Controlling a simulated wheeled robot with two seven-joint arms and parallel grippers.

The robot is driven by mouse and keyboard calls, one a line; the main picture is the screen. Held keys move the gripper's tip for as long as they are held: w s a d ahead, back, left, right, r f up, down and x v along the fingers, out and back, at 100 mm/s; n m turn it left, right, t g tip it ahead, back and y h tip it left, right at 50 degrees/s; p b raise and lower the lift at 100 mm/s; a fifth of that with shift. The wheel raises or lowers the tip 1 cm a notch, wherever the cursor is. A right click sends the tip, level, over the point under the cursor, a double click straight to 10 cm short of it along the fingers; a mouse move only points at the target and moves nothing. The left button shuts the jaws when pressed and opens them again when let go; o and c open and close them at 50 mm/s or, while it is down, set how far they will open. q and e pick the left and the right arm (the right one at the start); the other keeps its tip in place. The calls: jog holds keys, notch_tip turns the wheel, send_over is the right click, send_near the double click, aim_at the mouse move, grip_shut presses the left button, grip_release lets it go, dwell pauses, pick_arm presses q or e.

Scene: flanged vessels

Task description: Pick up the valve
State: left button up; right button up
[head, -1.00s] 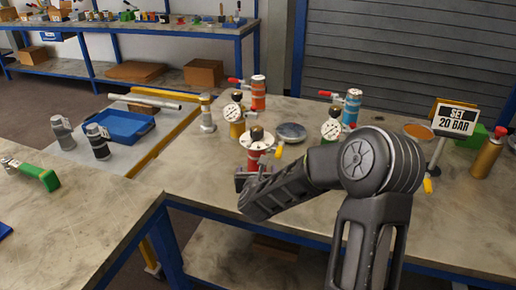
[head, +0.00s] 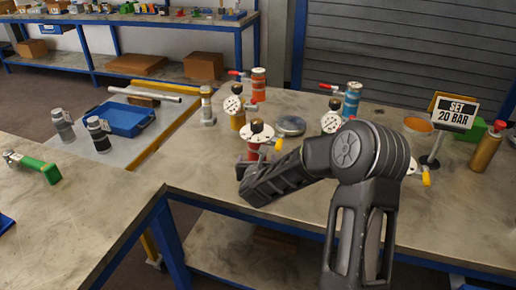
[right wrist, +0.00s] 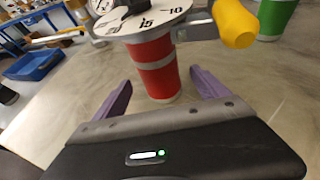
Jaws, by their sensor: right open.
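A red cylinder vessel (head: 254,152) with a white numbered disc and a yellow-tipped lever (head: 278,144) on top stands upright near the front of the middle table. I cannot tell for sure that this is the task's valve. In the right wrist view the red vessel (right wrist: 155,68) stands upright between and just beyond the two purple fingers of my right gripper (right wrist: 160,82). That gripper is open and holds nothing. Its fingers are low, beside the lower body. In the head view my right gripper (head: 244,178) is mostly hidden behind its own wrist. My left gripper is not seen.
A round metal disc (head: 291,125) lies close by. A sign (head: 455,111) stands right. A green-handled piece (head: 38,165) lies on the left table.

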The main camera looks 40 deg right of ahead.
aim_at(257, 156)
jog(key=p+x, duration=0.1)
jog(key=x, duration=0.3)
jog(key=shift+w+d+f, duration=0.1)
jog(key=shift+w+d, duration=0.05)
jog(key=shift+w, duration=0.05)
jog(key=shift+c, duration=0.5)
grip_shut()
dwell(0.8)
